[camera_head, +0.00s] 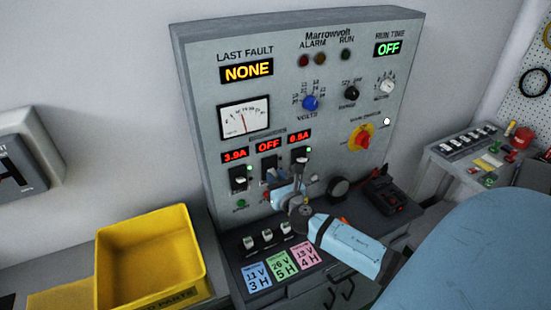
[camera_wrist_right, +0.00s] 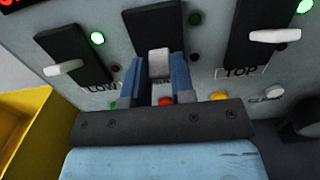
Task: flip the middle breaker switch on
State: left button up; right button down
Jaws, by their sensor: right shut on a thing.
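The middle breaker (camera_head: 268,174) is on the grey control panel (camera_head: 200,90), under a red display (camera_head: 268,145) that reads OFF. In the right wrist view the middle breaker's dark body (camera_wrist_right: 152,25) shows above its pale lever (camera_wrist_right: 159,60). My right gripper (camera_wrist_right: 160,75) is shut on that lever, with a blue finger on each side of it. In the head view my right gripper (camera_head: 279,188) reaches the panel from the lower right and hides the lower part of the breaker. My left gripper is not in view.
The left breaker (camera_head: 238,178) and right breaker (camera_head: 300,158) flank my gripper closely; their displays read 3.9A and 6.5A, with green lamps lit. Below are small switches (camera_head: 267,236) and coloured cards (camera_head: 281,265). A yellow bin (camera_head: 108,262) stands at left.

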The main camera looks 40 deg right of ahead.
jog(key=shift+r+g+y, duration=0.3)
jog(key=shift+r+g, duration=0.2)
jog(key=shift+g, duration=0.2)
jog(key=shift+r+g+p, duration=0.1)
jog(key=shift+g+p, duration=0.2)
jog(key=shift+w+d+r+g+y, duration=0.1)
jog(key=shift+r+g+y, duration=0.25)
jog(key=shift+g, duration=0.65)
jog(key=shift+w+r+g+y, duration=0.15)
jog(key=shift+r+g+y, duration=0.2)
jog(key=shift+g, duration=0.75)
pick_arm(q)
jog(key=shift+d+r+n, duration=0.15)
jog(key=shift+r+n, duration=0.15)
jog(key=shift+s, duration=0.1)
pick_arm(e)
jog(key=shift+g, duration=0.3)
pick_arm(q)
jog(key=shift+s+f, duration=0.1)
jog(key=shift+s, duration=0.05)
pick_arm(e)
jog(key=shift+r, duration=0.1)
jog(key=c, duration=1)
grip_release()
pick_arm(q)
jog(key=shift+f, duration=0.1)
pick_arm(e)
jog(key=shift+o, duration=0.2)
